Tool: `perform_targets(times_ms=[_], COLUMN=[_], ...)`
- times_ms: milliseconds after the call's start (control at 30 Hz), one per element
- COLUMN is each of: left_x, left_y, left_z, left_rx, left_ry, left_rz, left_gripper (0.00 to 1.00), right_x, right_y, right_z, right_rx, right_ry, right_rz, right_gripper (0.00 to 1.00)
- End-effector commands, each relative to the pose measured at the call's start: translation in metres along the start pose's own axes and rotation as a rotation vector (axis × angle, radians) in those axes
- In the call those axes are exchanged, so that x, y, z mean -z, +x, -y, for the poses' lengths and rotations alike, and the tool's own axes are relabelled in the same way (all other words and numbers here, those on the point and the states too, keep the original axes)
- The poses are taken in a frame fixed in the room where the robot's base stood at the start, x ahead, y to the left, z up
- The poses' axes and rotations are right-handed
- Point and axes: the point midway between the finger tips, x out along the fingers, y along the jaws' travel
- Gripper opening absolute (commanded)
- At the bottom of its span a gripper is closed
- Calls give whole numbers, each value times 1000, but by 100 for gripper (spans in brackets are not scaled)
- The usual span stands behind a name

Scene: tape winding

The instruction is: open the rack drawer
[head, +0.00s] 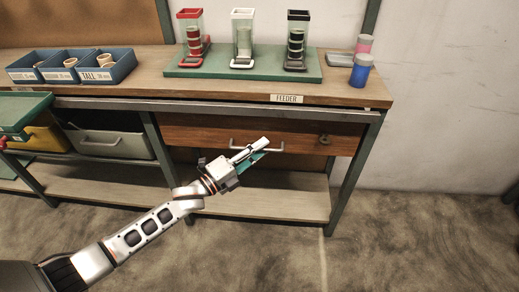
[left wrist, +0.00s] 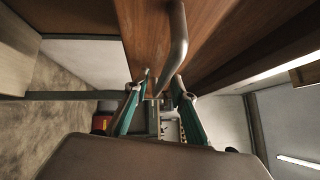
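The wooden drawer (head: 200,135) sits under the bench top and its front looks flush with the frame. Its pale bar handle (head: 278,150) runs along the middle of the front. My left gripper (head: 262,148) is at the handle in the head view, covering part of it. In the left wrist view the drawer front (left wrist: 225,45) fills the top, and the handle (left wrist: 179,40) reaches down toward the gap between my left fingertips (left wrist: 162,78). The fingers are apart; I cannot tell whether they touch the handle. My right gripper is not in view.
A green board (head: 300,75) with several feeder tubes stands on the bench (head: 345,94). Blue bins (head: 75,76) are at left; a blue cup (head: 360,70) is near the right end. A grey bin (head: 108,146) hangs beside the drawer. Floor in front is clear.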

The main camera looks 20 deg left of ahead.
Motion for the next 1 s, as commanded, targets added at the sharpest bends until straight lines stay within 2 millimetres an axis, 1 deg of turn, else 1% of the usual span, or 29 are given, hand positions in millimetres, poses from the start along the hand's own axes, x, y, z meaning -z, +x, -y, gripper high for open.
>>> perform_targets(times_ms=[33,67,100,133,167,433,567,667,833,933,1000], left_x=[0,0,0,0,0,1,8,18,42,60,72], left_y=[0,0,0,0,0,-2,-7,-17,-42,-59,-72], left_z=[0,0,0,0,0,1,5,9,19,23,26], left_rx=[0,0,0,0,0,1,3,4,7,6,6], left_ry=[0,0,0,0,-1,-1,-2,-1,0,-1,-1], left_rz=[0,0,0,0,0,0,0,0,1,1,1], left_gripper=[25,22,12,4,0,0,0,0,0,0,0], right_x=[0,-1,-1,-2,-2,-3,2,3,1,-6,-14], right_y=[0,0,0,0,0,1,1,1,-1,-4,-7], right_z=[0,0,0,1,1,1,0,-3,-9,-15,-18], right_rx=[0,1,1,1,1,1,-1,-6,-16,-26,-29], right_ry=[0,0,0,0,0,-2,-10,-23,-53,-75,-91], right_rz=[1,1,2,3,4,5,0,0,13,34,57], right_gripper=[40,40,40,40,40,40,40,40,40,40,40])
